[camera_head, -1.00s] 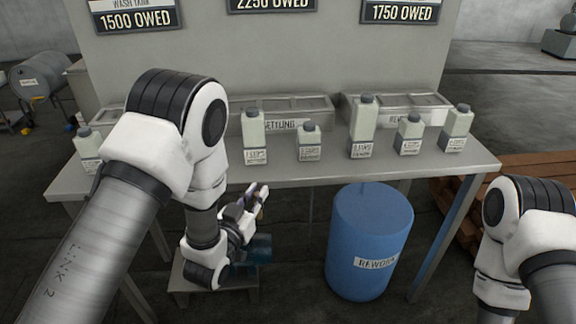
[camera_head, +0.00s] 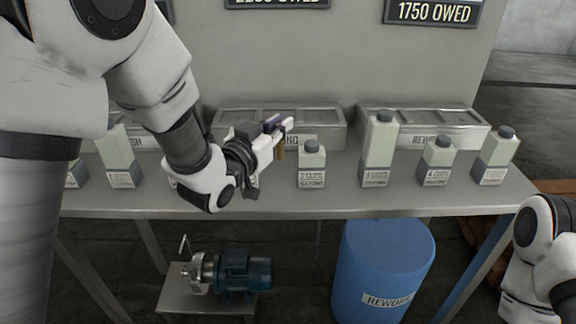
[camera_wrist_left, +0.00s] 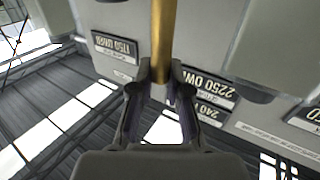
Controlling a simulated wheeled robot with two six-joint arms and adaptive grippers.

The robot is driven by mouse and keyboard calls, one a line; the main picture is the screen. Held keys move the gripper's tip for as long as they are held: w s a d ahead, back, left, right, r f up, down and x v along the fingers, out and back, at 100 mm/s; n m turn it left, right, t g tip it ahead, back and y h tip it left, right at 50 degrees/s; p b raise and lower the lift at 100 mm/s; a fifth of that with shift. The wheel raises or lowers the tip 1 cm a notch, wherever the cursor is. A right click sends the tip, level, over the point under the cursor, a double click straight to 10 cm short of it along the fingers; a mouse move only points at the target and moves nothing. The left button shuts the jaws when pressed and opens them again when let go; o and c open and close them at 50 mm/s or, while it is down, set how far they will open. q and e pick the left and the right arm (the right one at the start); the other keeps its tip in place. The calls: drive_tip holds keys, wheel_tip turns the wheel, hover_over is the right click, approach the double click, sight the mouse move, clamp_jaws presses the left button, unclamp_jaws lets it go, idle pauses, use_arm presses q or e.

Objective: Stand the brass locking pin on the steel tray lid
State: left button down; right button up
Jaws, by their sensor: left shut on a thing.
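The brass locking pin (camera_head: 281,151) is held in my left gripper (camera_head: 282,132), above the table in front of the middle steel tray. In the left wrist view the pin (camera_wrist_left: 164,35) runs upward between the two fingertips (camera_wrist_left: 162,74), which are closed on it. In the head view only a short part of the pin shows below the fingers. The middle steel tray, with its panelled lid (camera_head: 255,115), stands at the back of the table, partly hidden by my gripper. My right gripper is out of view.
Several pale bottles, such as a short one (camera_head: 312,165) and a tall one (camera_head: 380,150), line the table (camera_head: 340,201). Another steel tray (camera_head: 470,132) stands at the back right. A blue drum (camera_head: 385,265) and a pump (camera_head: 240,272) are below.

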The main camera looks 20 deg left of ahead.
use_arm(q)
drive_tip(key=f, duration=0.8)
drive_tip(key=shift+s+b, duration=0.25)
drive_tip(key=shift+b, duration=0.15)
drive_tip(key=shift+a+f, duration=0.1)
drive_tip(key=shift+f, duration=0.05)
drive_tip(key=shift+s+f, duration=0.1)
drive_tip(key=c, duration=1.4)
unclamp_jaws()
